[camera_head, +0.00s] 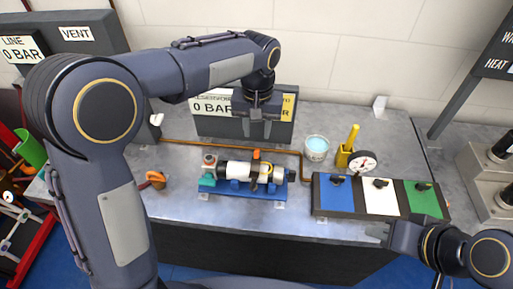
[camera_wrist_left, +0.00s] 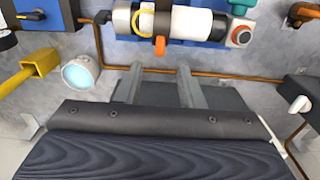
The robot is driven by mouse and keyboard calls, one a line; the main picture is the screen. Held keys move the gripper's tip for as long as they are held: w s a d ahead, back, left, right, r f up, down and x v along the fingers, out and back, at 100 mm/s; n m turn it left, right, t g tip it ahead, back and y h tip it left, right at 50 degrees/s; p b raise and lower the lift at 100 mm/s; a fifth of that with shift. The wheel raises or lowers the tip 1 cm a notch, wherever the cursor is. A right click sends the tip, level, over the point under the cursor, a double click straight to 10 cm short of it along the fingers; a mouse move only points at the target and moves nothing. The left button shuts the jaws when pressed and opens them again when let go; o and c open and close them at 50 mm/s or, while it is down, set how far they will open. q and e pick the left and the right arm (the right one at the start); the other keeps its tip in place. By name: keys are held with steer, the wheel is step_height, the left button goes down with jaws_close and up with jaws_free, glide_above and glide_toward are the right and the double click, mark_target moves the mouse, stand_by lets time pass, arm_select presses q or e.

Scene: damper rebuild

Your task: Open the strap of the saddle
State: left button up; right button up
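The blue saddle (camera_head: 240,194) stands on the bench with a white and black cylinder (camera_head: 238,169) lying in it. A strap with an orange tab (camera_head: 256,155) crosses over the cylinder. In the left wrist view the orange tab (camera_wrist_left: 160,45) hangs toward my fingers, beside a yellow ring (camera_wrist_left: 137,20). I cannot tell whether the strap is latched. My left gripper (camera_head: 257,116) is above and behind the saddle, apart from it. Its two fingers (camera_wrist_left: 160,72) are spread with nothing between them. My right gripper (camera_head: 377,234) is empty at the bench front, near the colored panel, its fingers apart.
A grey gauge box (camera_head: 218,126) stands behind the saddle. A pale blue cup (camera_head: 317,148), a yellow holder (camera_head: 345,157) and a round gauge (camera_head: 362,162) are to the right. A blue, white and green panel (camera_head: 380,195) lies in front. A copper pipe (camera_head: 300,160) runs along the bench.

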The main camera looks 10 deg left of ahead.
mark_target(257, 150)
arm_select(q)
step_height(257, 150, down, 8)
steer(key=shift+r, duration=0.25)
jaws_close()
stand_by(0.3)
